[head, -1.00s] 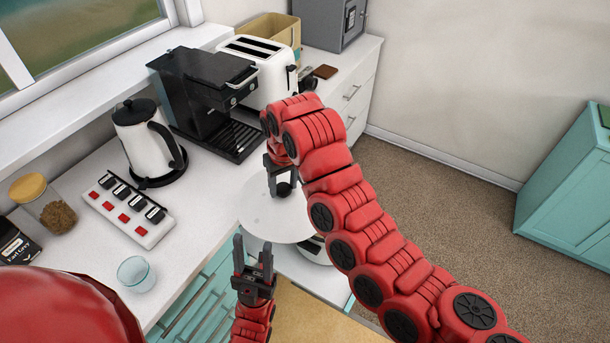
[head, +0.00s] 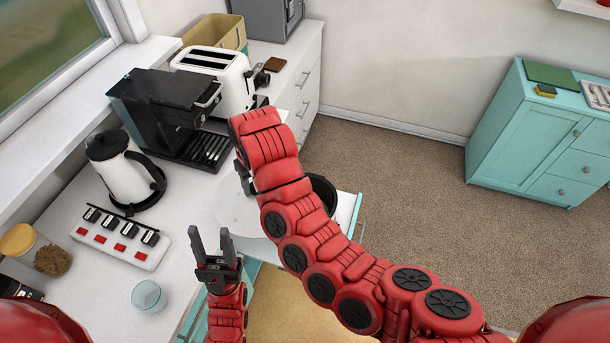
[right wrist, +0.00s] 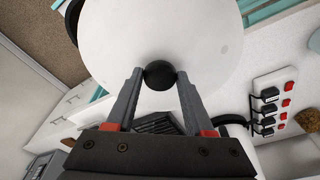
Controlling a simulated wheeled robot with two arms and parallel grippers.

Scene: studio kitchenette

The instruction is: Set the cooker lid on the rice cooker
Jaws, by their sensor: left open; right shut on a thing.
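The cooker lid (head: 232,208) is a pale round disc with a black knob (right wrist: 160,75). My right gripper (right wrist: 160,78) is shut on that knob, and the lid (right wrist: 160,30) fills the top of the right wrist view. In the head view my right arm hides the knob and part of the lid. The rice cooker (head: 324,187) shows only as a dark open rim right of the lid, behind my right arm. The lid appears left of that opening, not over it. My left gripper (head: 211,240) is open and empty, in front of the lid.
A white kettle (head: 118,168), black coffee machine (head: 165,110) and white toaster (head: 215,82) line the counter at the left and back. A power strip (head: 122,238), glass cup (head: 148,295) and jar (head: 48,258) are nearer. Open floor (head: 400,180) lies to the right.

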